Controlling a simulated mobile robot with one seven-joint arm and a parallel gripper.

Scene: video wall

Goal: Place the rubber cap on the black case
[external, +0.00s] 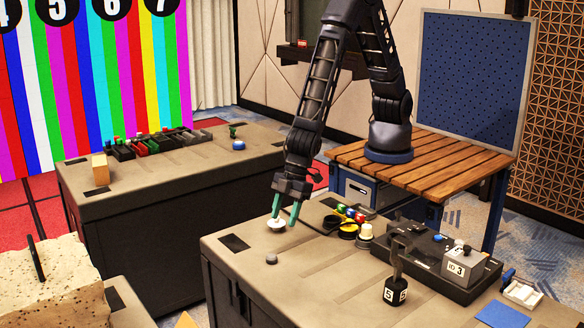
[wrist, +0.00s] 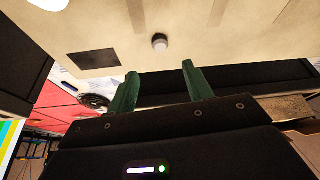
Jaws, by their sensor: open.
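A small grey round piece, which looks like the rubber cap (external: 271,259), stands on the near table top, close to its left front edge. It also shows in the wrist view (wrist: 160,42), beyond the gap between the fingers. My gripper (external: 283,221) has green fingers spread apart with nothing held, above the table and farther back than the grey piece; its fingertips also show in the wrist view (wrist: 158,69). The low black case (external: 470,290) lies at the right of the same table, with a grey box marked 3 on it.
A white disc (external: 277,225) shows at my fingertips. A cable, coloured knobs and a yellow-white piece (external: 366,231) stand between my gripper and the case. The table's front middle is clear.

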